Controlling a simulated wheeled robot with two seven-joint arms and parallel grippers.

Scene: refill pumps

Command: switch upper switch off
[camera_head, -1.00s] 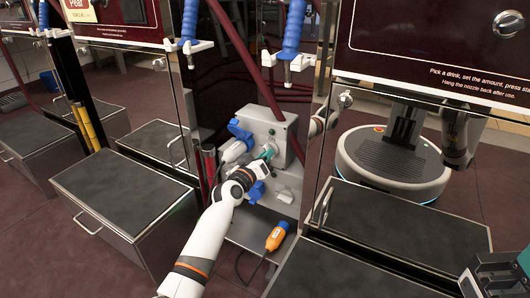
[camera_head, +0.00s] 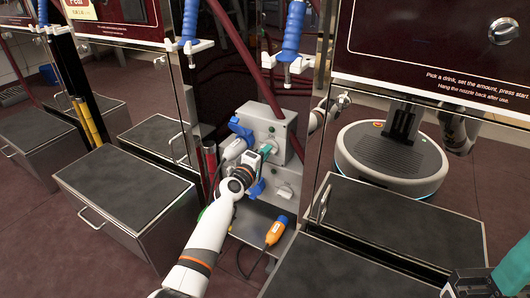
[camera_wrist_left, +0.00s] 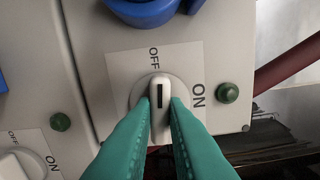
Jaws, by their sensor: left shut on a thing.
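The upper switch (camera_wrist_left: 160,92) is a white knob with a black mark on a grey box (camera_head: 262,128). My left gripper (camera_head: 264,151) is shut on this knob, with its teal fingers on both sides of it in the left wrist view. The knob's mark stands upright in that view, pointing towards the OFF label (camera_wrist_left: 154,58). The ON label (camera_wrist_left: 197,95) is to its right. The lower switch (camera_wrist_left: 20,163) shows partly at the lower left corner, apart from the fingers. Part of my right gripper (camera_head: 513,272) shows at the right edge of the head view; its fingertips are unclear.
Blue plugs (camera_head: 240,130) sit on the box's left side. Dark-topped steps (camera_head: 125,185) stand at the left and right. A green lamp (camera_wrist_left: 228,92) is right of the knob. Red hoses pass behind.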

